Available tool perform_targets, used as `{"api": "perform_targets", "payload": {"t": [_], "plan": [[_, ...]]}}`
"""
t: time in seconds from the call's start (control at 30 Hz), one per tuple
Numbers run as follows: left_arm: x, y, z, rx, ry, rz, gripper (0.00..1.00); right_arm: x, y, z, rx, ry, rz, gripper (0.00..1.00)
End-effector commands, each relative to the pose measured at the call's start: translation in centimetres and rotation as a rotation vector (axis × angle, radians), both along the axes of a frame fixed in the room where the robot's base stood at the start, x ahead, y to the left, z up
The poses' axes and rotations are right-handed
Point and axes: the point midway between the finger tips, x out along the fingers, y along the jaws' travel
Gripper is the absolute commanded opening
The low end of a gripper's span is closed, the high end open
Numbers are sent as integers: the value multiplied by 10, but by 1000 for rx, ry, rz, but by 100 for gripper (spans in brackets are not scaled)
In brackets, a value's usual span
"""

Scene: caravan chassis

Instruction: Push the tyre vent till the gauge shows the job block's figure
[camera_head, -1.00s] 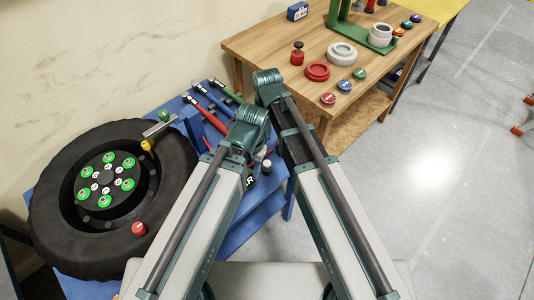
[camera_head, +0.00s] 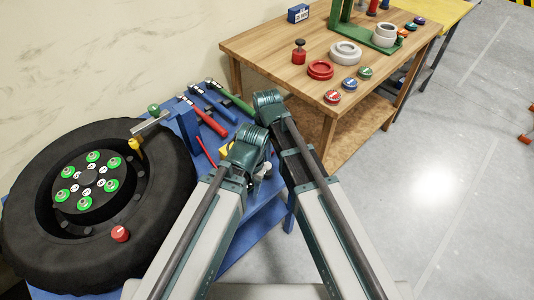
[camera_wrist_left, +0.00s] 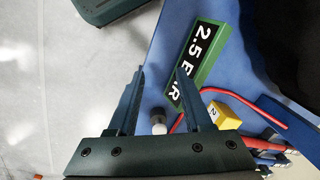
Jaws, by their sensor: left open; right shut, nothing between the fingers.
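The job block (camera_wrist_left: 200,62) is green with a black "2.5 BAR" label and lies on the blue bench in the left wrist view. My left gripper (camera_wrist_left: 160,72) is open there, with nothing visible held and the block beside its right fingertip. The black tyre (camera_head: 165,205) lies at left in the head view. I can make out no gauge reading. My right gripper's fingers are not visible; my arms hide that area in the head view.
A yellow block marked 2 (camera_wrist_left: 225,114) and a red hose (camera_wrist_left: 248,98) are near my left gripper. Hammers, one with a red handle (camera_head: 212,122), lie behind the tyre. A wooden table (camera_head: 265,48) stands at the back, with open floor to its right.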

Motion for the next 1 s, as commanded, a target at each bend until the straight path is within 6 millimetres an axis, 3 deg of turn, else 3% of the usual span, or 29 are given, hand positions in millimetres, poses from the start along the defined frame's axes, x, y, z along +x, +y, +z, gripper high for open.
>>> {"api": "perform_targets", "payload": {"t": [0.03,0.2,0.63,0.9,1.0], "plan": [[0,0,-15,0,0,0,50,0,0,-15,0,0,0,0],[0,0,-29,0,0,0,50,0,0,-29,0,0,0,0],[0,0,-31,0,0,0,50,0,0,-31,0,0,0,0],[0,0,-51,0,0,0,50,0,0,-51,0,0,0,0],[0,0,-50,0,0,0,50,0,0,-50,0,0,0,0]]}}
